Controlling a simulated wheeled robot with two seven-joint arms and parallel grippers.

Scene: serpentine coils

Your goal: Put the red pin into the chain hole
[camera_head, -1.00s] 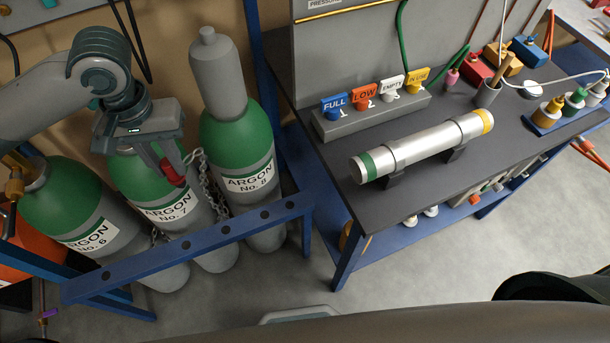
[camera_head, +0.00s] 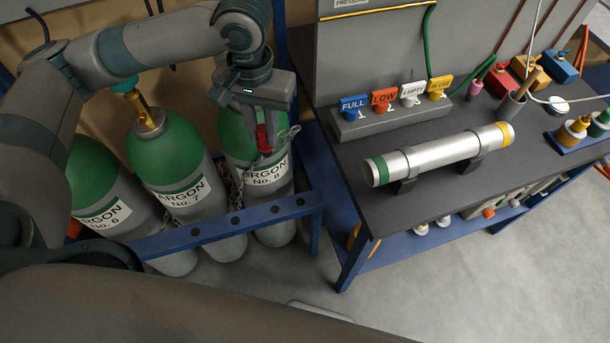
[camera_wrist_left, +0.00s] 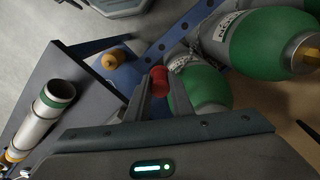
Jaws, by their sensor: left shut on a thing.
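My left gripper (camera_head: 264,146) points down in front of the green and grey cylinder No. 8 (camera_head: 272,215). It is shut on the red pin (camera_head: 262,137), which also shows between the fingers in the left wrist view (camera_wrist_left: 160,76). The pin is partly hidden by the fingers. A chain (camera_head: 229,190) hangs between cylinders No. 7 and No. 8; it also shows in the wrist view (camera_wrist_left: 180,52). The blue rail (camera_head: 215,229) with a row of dark holes runs below the gripper, in front of the cylinders. I cannot tell which opening is the chain hole. My right gripper is out of view.
Cylinder No. 7 (camera_head: 178,205) and No. 6 (camera_head: 105,215) stand to the left. At right, a dark workbench (camera_head: 420,215) carries a silver tube (camera_head: 438,156) and a tag stand (camera_head: 395,121). The grey floor (camera_head: 430,290) in front is clear.

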